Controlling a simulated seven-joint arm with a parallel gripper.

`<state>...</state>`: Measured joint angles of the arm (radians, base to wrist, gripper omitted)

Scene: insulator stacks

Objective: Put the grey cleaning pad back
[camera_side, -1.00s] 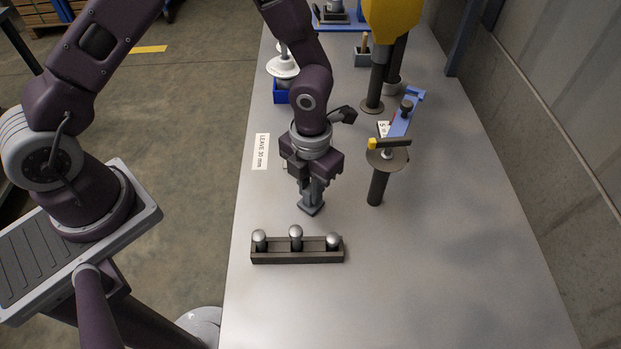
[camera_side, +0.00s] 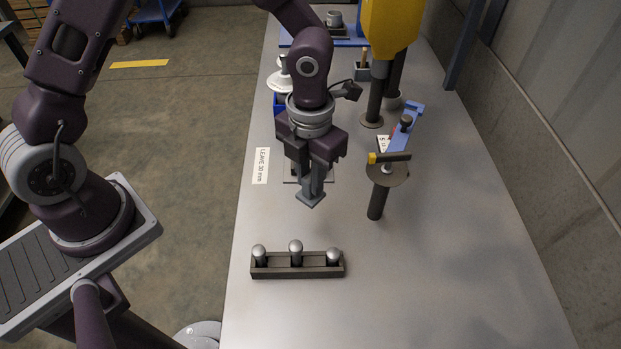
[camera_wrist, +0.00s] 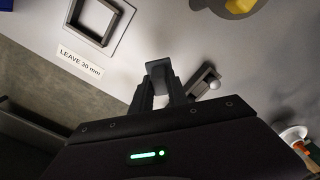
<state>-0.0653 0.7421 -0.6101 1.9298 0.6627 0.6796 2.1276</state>
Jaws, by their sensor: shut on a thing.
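My gripper (camera_side: 312,184) is shut on the small grey pad (camera_side: 311,199) and holds it flat below its fingertips, apart from the table. The pad also shows in the wrist view (camera_wrist: 158,69), between the fingers (camera_wrist: 160,86). A dark square frame on a light plate (camera_wrist: 98,17) lies at the upper left of the wrist view, empty inside. In the side view this frame is mostly hidden behind my gripper.
A dark rack (camera_side: 297,271) with three silver ball-topped parts stands in front of my gripper. A round disc on a dark post (camera_side: 388,176) is to the right. White insulators (camera_side: 281,82) stand behind. The front right table is clear.

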